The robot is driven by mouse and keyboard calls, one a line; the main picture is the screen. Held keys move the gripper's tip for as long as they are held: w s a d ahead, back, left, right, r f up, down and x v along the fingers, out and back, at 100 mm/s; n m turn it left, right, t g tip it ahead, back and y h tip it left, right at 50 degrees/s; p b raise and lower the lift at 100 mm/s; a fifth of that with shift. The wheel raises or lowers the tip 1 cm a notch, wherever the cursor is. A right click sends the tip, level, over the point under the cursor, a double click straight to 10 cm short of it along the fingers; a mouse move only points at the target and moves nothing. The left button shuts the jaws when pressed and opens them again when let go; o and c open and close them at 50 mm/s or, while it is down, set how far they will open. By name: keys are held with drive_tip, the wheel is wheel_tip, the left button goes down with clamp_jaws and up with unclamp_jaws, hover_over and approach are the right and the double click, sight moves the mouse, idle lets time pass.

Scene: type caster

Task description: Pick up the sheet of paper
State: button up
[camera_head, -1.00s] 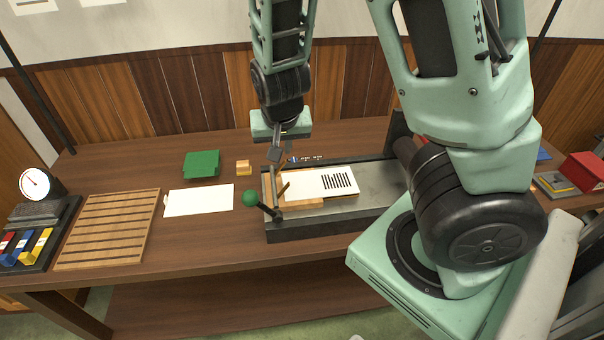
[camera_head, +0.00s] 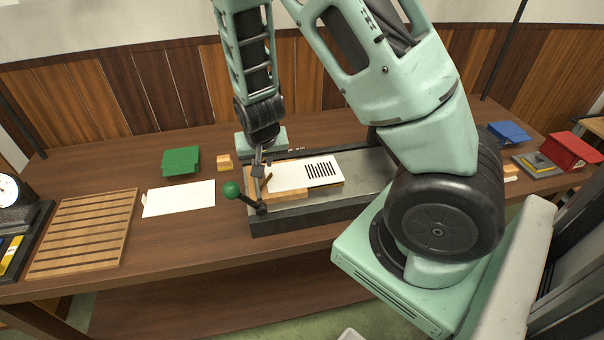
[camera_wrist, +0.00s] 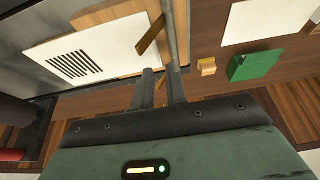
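A blank white sheet of paper (camera_head: 180,198) lies flat on the table, left of a long grey machine (camera_head: 350,195). It also shows at the top right of the wrist view (camera_wrist: 265,20). A second white sheet with dark bars (camera_head: 305,173) lies on wooden blocks on the machine bed; the wrist view shows it at the left (camera_wrist: 78,60). My gripper (camera_head: 260,168) is over the machine's left end, by its lever. In the wrist view its fingers (camera_wrist: 161,72) stand apart, with a small wooden piece visible between them. It is away from the blank sheet.
A green-knobbed lever (camera_head: 231,189) stands out at the machine's left end. A green block (camera_head: 181,161) and small wooden block (camera_head: 224,162) sit behind the blank sheet. A slatted wooden rack (camera_head: 85,232) lies to its left. Red (camera_head: 572,150) and blue (camera_head: 508,132) boxes stand far right.

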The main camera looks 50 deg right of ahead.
drive_tip(key=shift+s+p+x, duration=0.15)
drive_tip(key=shift+p+x, duration=0.25)
drive_tip(key=shift+x, duration=0.9)
drive_tip(key=shift+s+p+x, duration=0.1)
drive_tip(key=shift+p+x, duration=0.3)
drive_tip(key=shift+x, duration=0.85)
drive_tip(key=shift+f, duration=0.1)
clamp_jaws()
